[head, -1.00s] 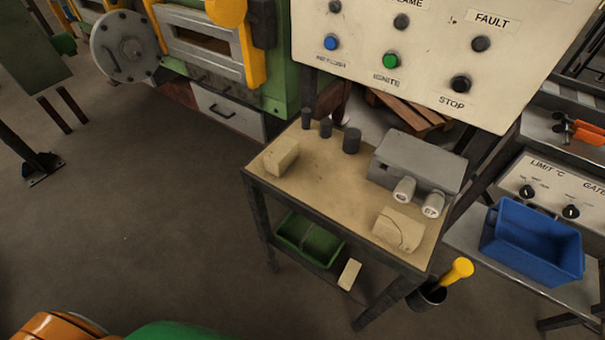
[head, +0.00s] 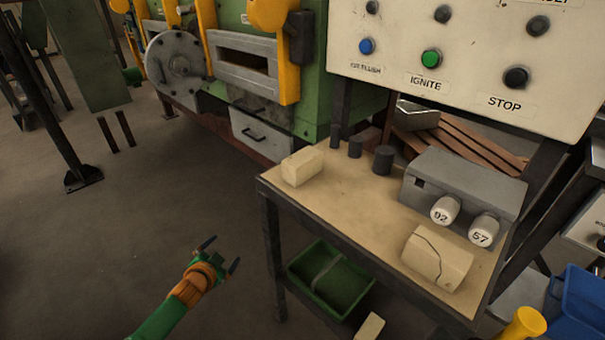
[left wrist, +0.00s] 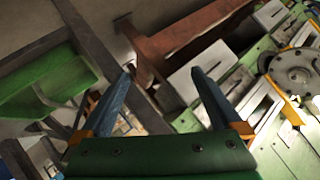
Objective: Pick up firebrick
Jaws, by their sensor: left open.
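A pale cream firebrick (head: 302,167) lies on the tan top of the workbench (head: 345,212), near its left corner. A second cream block (head: 438,258) with a dark crack line lies near the front right of the top. A third pale block (head: 370,327) is low down beside the green bin, partly cut off by the frame. My left gripper (head: 220,254) is open and empty, over the floor to the left of the bench and apart from every brick. In the left wrist view its two blue fingers (left wrist: 162,72) are spread with nothing between them. My right gripper is not in view.
Several dark cylinders (head: 383,159) stand along the bench's back edge. A grey box (head: 465,182) with white cylinders marked 92 and 57 (head: 445,209) stands at the right. A green bin (head: 331,280) sits below. The control panel (head: 462,60) rises behind.

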